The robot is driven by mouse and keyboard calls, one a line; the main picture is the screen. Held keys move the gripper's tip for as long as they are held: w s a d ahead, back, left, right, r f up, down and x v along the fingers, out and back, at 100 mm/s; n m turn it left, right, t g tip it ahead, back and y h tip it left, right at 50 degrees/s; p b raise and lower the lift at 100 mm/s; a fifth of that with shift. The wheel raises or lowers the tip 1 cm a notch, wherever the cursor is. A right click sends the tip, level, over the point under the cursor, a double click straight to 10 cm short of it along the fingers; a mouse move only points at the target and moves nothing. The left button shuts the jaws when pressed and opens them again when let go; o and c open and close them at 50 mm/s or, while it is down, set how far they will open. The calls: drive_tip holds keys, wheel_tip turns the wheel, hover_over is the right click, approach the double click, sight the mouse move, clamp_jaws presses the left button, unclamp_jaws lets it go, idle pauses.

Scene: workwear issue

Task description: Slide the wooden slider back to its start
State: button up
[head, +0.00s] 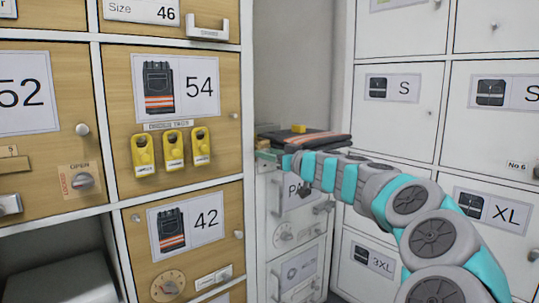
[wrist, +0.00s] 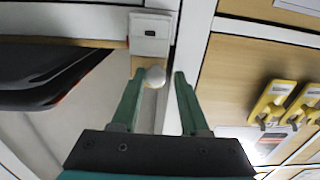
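In the wrist view, a round whitish knob (wrist: 154,76) sits between the fingers of my gripper (wrist: 160,76), nearer the left finger. A pale wooden strip (wrist: 143,61) shows just behind the knob; it looks like the wooden slider, but I cannot tell its full shape. My gripper is open, with a gap between the knob and the right finger. In the head view, my gripper (head: 270,156) is at the top left of the narrow white cabinet (head: 262,225). The knob and slider cannot be made out there.
Folded dark trousers with an orange stripe (head: 312,139) lie on the narrow cabinet, close beside my gripper. Wooden locker doors with yellow tags (head: 173,150) stand at left. White lockers (head: 398,107) stand at right, behind my arm.

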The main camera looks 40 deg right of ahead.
drive_tip(key=s, duration=0.7)
drive_tip(key=shift+s+d, duration=0.25)
drive_tip(key=shift+s, duration=0.15)
